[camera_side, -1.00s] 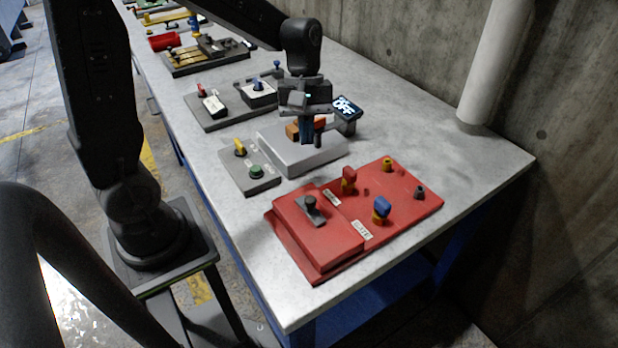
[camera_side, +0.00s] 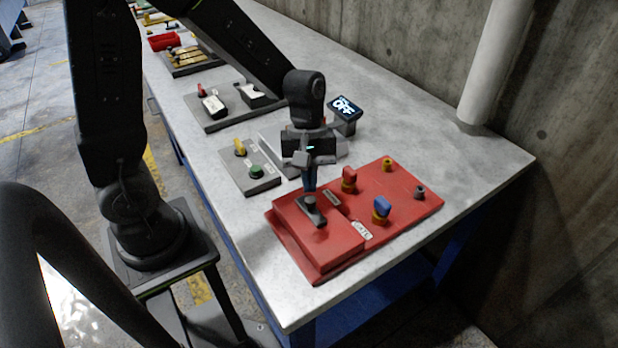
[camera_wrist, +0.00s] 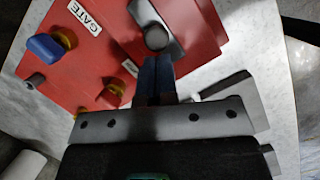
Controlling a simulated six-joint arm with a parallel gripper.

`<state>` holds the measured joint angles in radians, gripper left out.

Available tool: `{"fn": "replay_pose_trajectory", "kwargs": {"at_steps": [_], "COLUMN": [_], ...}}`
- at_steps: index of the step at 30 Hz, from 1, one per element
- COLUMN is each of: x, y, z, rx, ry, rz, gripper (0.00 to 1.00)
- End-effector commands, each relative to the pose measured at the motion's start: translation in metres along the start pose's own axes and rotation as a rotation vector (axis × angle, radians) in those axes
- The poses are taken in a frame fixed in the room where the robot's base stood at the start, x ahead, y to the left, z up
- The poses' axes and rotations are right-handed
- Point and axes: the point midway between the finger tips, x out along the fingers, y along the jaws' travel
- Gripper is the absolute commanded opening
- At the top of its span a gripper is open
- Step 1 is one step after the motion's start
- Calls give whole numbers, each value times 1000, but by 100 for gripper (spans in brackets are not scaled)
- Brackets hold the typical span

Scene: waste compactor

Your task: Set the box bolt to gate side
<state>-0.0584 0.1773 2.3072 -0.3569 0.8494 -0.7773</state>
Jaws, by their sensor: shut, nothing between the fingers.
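The box bolt (camera_side: 320,217) is a grey plate with a dark round knob (camera_side: 310,201) on the raised block of the red panel (camera_side: 290,228). The plate also shows in the wrist view (camera_wrist: 174,42), with its knob (camera_wrist: 156,38) on it. The white GATE label (camera_side: 361,231) is on the panel, right of and below the bolt in the side view. It reads clearly in the wrist view (camera_wrist: 85,18). My gripper (camera_side: 310,188) is shut and empty, pointing down at the knob. Its blue fingertips (camera_wrist: 158,65) are right beside the knob; I cannot tell whether they touch.
The panel also carries a red knob (camera_side: 348,178), a blue knob (camera_side: 382,207), a yellow one (camera_side: 387,164) and a grey one (camera_side: 420,191). A grey panel (camera_side: 262,182) lies to the left. The table's front right is clear.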

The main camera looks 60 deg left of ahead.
Motion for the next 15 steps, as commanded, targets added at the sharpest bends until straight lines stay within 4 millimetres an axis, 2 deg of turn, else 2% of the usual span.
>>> {"fn": "replay_pose_trajectory", "kwargs": {"at_steps": [2, 10, 15], "x": [1, 11, 13], "y": [2, 19, 21], "z": [3, 35, 39], "rx": [2, 5, -1], "ry": [0, 0, -1], "rz": [0, -2, -1], "gripper": [0, 0, 0]}}
